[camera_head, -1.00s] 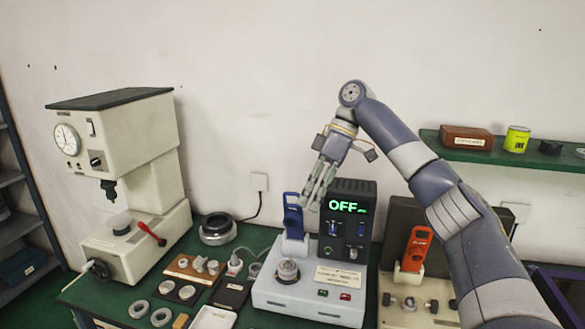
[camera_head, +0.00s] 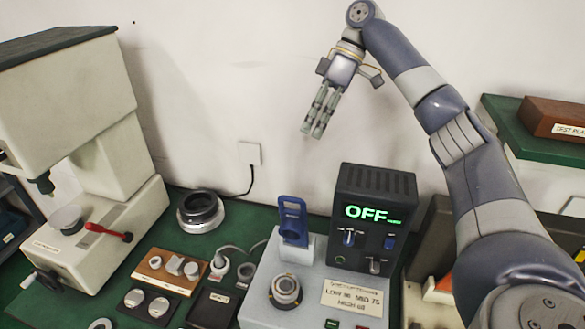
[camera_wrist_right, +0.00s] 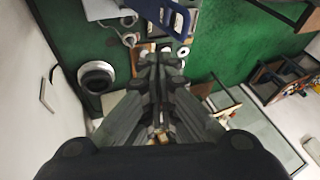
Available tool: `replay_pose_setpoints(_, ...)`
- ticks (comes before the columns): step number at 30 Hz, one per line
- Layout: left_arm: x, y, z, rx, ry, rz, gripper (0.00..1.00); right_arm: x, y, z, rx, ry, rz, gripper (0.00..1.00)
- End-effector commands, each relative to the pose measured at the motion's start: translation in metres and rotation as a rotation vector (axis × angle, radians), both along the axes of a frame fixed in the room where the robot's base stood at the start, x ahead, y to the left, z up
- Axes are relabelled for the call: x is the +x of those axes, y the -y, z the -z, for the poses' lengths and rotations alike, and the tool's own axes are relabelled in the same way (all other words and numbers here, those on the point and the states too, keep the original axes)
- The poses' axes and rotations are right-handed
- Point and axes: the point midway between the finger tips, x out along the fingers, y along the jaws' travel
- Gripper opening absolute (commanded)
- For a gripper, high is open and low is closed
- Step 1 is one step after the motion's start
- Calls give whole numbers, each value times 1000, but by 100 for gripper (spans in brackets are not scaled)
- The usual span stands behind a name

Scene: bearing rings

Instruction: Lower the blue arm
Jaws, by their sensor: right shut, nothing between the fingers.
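The blue arm (camera_head: 293,220) stands upright at the back of a light grey machine base (camera_head: 262,293), left of a dark box whose green display (camera_head: 372,213) reads OFF. A round metal part (camera_head: 285,290) sits on the base in front of it. My right gripper (camera_head: 311,134) is shut and empty, pointing down above and behind the blue arm, apart from it. In the right wrist view the blue arm (camera_wrist_right: 178,18) shows at the top, beyond the closed fingers (camera_wrist_right: 160,62). My left gripper is not in view.
A large beige press (camera_head: 75,150) with a red lever (camera_head: 103,230) stands at the left. A dark ring (camera_head: 200,209), a wooden tray of small parts (camera_head: 150,268) and loose rings lie on the green table. A shelf (camera_head: 525,138) is at the right.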

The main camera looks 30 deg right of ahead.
Motion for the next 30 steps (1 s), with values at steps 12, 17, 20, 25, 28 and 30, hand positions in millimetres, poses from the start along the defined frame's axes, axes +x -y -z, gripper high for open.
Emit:
replay_pose_setpoints(12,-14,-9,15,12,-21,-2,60,0,-28,50,1,-3,-2,0)
replay_pose_setpoints(17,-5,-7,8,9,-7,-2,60,0,-41,70,-1,-5,0,0)
replay_pose_setpoints(20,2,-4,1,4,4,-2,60,-2,-50,84,-1,-3,-1,0)
replay_pose_setpoints(25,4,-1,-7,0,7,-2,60,-14,-63,91,-1,-1,-1,0)
replay_pose_setpoints(28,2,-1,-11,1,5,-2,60,-18,-69,94,-1,-1,-1,0)
replay_pose_setpoints(30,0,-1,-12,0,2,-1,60,-21,-72,96,-1,-1,-1,0)
